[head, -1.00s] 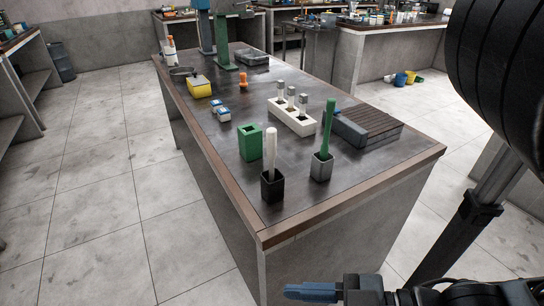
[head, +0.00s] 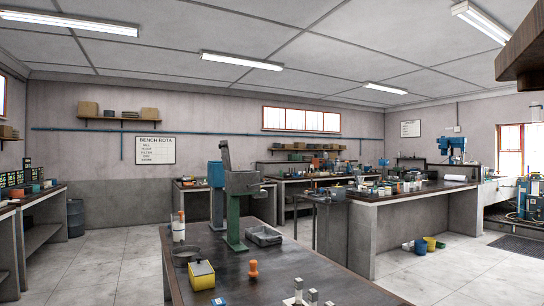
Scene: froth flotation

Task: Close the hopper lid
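A green machine (head: 234,219) stands on the dark bench, its tall post rising to a grey-green box-like head (head: 241,184) that may be the hopper. A narrow grey plate (head: 226,156) stands steeply up at the left of this head. It looks like a raised lid, but it is small and I cannot be sure. A blue machine (head: 216,176) stands close behind and to the left. My gripper is not in view.
The dark bench (head: 240,283) also holds a yellow box (head: 201,275), an orange knob-like piece (head: 252,269), a grey tray (head: 263,236) and a white bottle (head: 178,229). Pale floor (head: 120,270) lies open to its left. Another bench (head: 420,196) stands at the right.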

